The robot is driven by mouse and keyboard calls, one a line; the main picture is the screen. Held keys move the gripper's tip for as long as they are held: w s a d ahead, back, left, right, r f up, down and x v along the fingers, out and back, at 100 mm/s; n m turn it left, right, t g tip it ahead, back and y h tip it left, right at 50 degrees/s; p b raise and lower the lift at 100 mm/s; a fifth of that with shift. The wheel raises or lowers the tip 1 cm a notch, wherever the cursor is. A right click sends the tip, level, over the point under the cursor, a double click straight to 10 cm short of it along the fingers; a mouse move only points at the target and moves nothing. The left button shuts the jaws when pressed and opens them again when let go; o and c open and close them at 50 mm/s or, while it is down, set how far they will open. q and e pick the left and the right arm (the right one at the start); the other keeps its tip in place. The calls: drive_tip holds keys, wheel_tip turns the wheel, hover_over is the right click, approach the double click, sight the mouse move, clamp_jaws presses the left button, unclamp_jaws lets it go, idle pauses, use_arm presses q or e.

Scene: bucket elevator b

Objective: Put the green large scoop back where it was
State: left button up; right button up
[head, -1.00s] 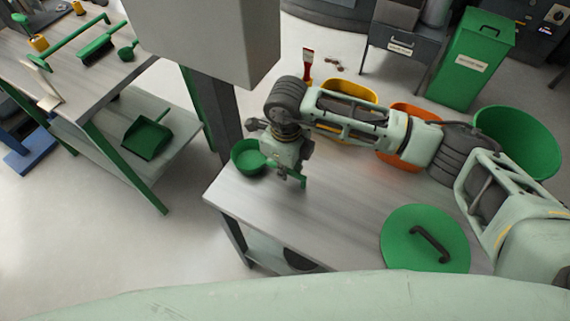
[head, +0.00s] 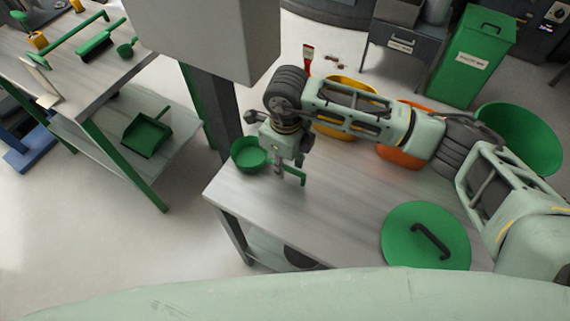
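The green large scoop (head: 248,155) is in the head view at the far left corner of the grey table. Its round bowl faces up, and its handle runs right to a hooked end (head: 303,178). My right gripper (head: 287,168) is over the handle, to the right of the bowl, pointing down. Its fingers are small and partly hidden by the wrist, so I cannot tell whether they grip the handle or are apart from it. My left gripper is not in view.
A round green lid (head: 410,235) with a black handle lies at the table's front right. Yellow (head: 345,132), orange (head: 395,158) and green (head: 530,130) containers stand behind my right arm. A grey column (head: 212,100) rises left of the table. The table's middle is clear.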

wheel_tip(320, 180, up, 11)
drive_tip(key=b, duration=0.3)
drive_tip(key=shift+f, duration=0.2)
